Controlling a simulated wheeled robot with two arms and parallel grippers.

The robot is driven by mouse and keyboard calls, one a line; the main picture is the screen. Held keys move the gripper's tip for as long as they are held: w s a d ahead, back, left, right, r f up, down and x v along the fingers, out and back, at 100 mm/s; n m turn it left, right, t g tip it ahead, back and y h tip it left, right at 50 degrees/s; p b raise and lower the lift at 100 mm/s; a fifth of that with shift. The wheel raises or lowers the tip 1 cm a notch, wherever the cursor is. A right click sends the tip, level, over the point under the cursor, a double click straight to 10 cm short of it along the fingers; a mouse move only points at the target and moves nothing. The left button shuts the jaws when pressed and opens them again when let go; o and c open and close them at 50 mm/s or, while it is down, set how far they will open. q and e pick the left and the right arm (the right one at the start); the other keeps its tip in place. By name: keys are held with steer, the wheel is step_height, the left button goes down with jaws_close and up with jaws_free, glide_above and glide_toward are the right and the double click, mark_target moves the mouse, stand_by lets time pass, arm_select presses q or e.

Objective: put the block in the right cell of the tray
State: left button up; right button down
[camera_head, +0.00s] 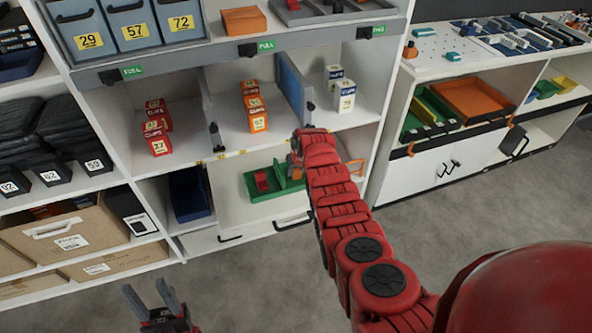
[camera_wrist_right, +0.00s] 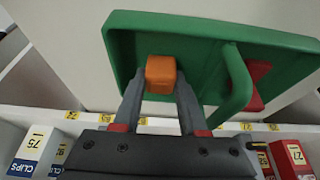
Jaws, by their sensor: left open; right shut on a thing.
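A red block (camera_head: 261,181) lies in the cell left of the divider in the head view. My right gripper (camera_wrist_right: 160,88) is shut on an orange block (camera_wrist_right: 160,72), over the tray's other cell, the right one in the head view. I cannot tell whether the block touches the tray floor. My right arm mostly hides that side in the head view. My left gripper (camera_head: 150,297) is open and empty, low at bottom left.
Above the tray, a shelf holds red boxes (camera_head: 158,130), orange-red boxes (camera_head: 254,106) and white boxes (camera_head: 346,95) between dividers. A dark blue bin (camera_head: 190,194) stands left of the tray. Cardboard cartons (camera_head: 70,230) sit further left. The grey floor (camera_head: 240,290) is clear.

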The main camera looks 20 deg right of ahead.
steer(key=shift+f, duration=0.15)
steer(key=shift+c, duration=2.3)
jaws_free()
